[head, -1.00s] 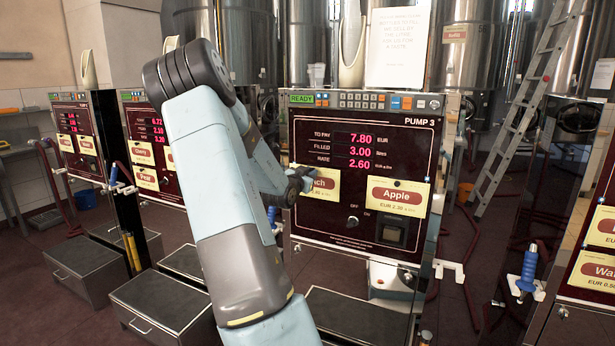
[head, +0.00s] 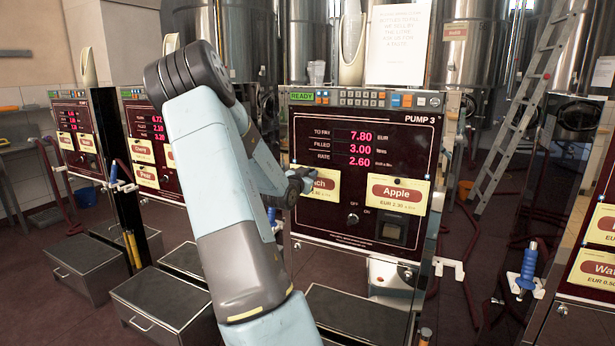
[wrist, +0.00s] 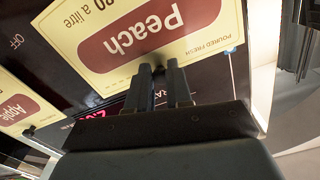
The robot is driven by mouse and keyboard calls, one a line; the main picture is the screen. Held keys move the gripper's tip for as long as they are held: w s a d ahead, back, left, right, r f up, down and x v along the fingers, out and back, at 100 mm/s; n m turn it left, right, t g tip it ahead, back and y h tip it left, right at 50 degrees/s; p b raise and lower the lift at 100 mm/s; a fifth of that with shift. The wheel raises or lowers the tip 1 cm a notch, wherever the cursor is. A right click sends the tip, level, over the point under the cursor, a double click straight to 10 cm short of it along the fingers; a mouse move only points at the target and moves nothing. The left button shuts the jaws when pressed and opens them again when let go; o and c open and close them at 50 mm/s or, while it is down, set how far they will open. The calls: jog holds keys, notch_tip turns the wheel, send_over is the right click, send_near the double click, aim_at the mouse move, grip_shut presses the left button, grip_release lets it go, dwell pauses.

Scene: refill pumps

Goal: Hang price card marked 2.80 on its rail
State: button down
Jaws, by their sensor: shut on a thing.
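The cream price card (wrist: 150,32) with a maroon Peach label appears upside down in the wrist view, where "80 a litre" can be read and the leading digit is cut off. In the head view this card (head: 324,196) is at the left of pump 3's dark panel, partly hidden by my gripper (head: 304,180). My gripper (wrist: 165,80) is shut at the card's top edge, on the card's small dark fixing. I cannot tell whether the card rests on its rail, which is hidden.
An Apple card (head: 398,194) hangs on the right of the same panel and also shows in the wrist view (wrist: 20,108). A switch (head: 352,219) sits below, between the cards. A blue-handled nozzle (head: 528,268) and a ladder (head: 523,110) stand to the right.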

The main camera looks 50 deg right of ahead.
jog(key=shift+f, duration=0.15)
jog(key=c, duration=1)
grip_release()
jog(key=shift+o, duration=0.2)
jog(key=v, duration=1.3)
jog(key=shift+a, duration=0.4)
